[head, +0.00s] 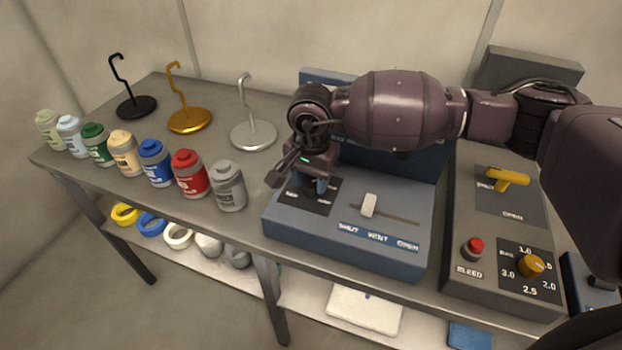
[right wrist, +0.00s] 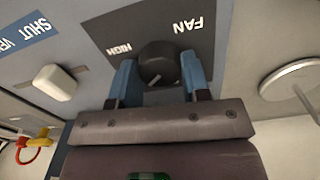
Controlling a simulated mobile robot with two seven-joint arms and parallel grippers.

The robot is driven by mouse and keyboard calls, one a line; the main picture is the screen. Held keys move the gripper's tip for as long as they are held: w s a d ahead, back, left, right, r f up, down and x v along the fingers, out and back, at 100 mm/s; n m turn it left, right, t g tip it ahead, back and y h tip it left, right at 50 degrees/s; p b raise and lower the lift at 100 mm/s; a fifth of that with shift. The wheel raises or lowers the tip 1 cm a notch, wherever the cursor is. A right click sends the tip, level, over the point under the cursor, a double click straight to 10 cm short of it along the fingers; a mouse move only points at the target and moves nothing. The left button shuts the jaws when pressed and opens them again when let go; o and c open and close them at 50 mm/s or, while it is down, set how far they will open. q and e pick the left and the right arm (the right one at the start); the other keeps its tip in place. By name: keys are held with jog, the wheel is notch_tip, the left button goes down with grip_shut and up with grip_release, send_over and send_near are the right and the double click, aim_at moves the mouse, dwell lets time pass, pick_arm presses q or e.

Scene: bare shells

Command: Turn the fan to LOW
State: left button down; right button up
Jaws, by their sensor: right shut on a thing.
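The fan knob (right wrist: 158,62) is a dark round dial on a dark plate (right wrist: 100,28) marked FAN and HIGH in the right wrist view. A short pale mark shows on its face, on the side nearer the gripper. My right gripper (right wrist: 160,78) has its two blue fingers on either side of the knob, shut on it. In the head view my right gripper (head: 318,184) reaches down onto the dark fan plate (head: 322,207) on the blue console (head: 345,250) and hides the knob. Any LOW label is hidden or unreadable. My left gripper is out of view.
A pale slider (head: 369,205) marked SHUT, VENT, OPEN sits right of the plate. A grey box (head: 500,285) with a yellow handle (head: 508,178), a red button (head: 473,246) and a yellow dial (head: 532,265) stands farther right. Bottles, including a grey one (head: 228,188), and hook stands are left.

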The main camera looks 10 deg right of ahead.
aim_at(311, 182)
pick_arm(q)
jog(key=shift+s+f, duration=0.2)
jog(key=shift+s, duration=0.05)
pick_arm(e)
jog(key=shift+m, duration=0.8)
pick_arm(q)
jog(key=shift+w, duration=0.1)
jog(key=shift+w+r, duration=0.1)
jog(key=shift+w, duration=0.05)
pick_arm(e)
jog(key=o, duration=0.9)
jog(key=shift+o, duration=0.2)
notch_tip(311, 182, up, 11)
